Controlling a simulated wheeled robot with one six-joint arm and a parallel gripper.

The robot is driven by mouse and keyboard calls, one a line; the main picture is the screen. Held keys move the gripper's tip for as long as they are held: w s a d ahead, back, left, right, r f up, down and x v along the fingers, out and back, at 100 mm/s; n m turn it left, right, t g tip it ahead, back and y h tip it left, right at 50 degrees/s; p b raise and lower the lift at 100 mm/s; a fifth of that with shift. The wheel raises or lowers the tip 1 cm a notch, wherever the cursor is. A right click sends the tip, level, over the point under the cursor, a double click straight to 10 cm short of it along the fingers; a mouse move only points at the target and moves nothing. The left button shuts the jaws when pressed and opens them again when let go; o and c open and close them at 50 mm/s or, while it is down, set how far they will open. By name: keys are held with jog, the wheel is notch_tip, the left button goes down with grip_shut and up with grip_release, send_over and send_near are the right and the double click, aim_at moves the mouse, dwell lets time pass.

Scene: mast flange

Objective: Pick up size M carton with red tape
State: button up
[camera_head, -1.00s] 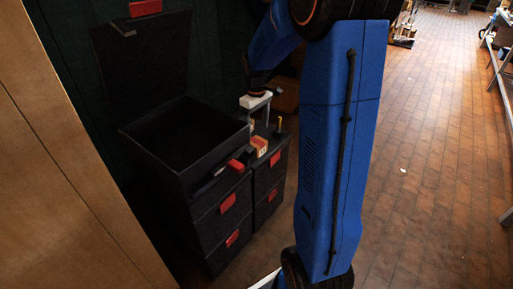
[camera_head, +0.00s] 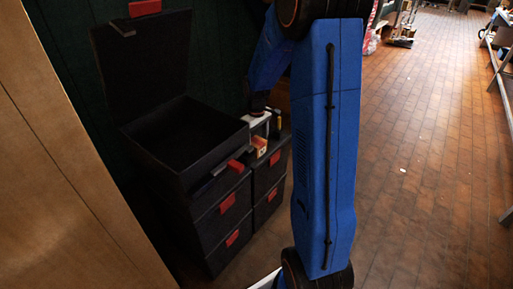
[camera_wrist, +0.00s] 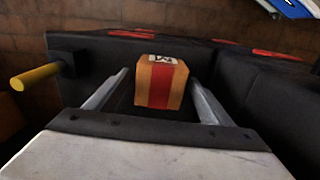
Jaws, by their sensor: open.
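The size M carton (camera_wrist: 161,83) is a small brown box with a red tape band and a white label marked M. In the wrist view it sits between the two fingers of my gripper (camera_wrist: 158,100), which is open. A dark gap shows beside the carton on both sides, and I see no finger touching it. In the head view the carton (camera_head: 260,147) rests on top of a black drawer box, and my gripper (camera_head: 262,128) is right behind and above it, partly hidden by my blue arm.
An open black toolbox (camera_head: 180,137) with raised lid stands left of the carton. A yellow-handled peg (camera_wrist: 36,77) sticks out at the left in the wrist view. A wooden panel (camera_head: 60,170) fills the left side.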

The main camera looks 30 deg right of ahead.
jog(key=shift+c, duration=0.6)
jog(key=c, duration=1.2)
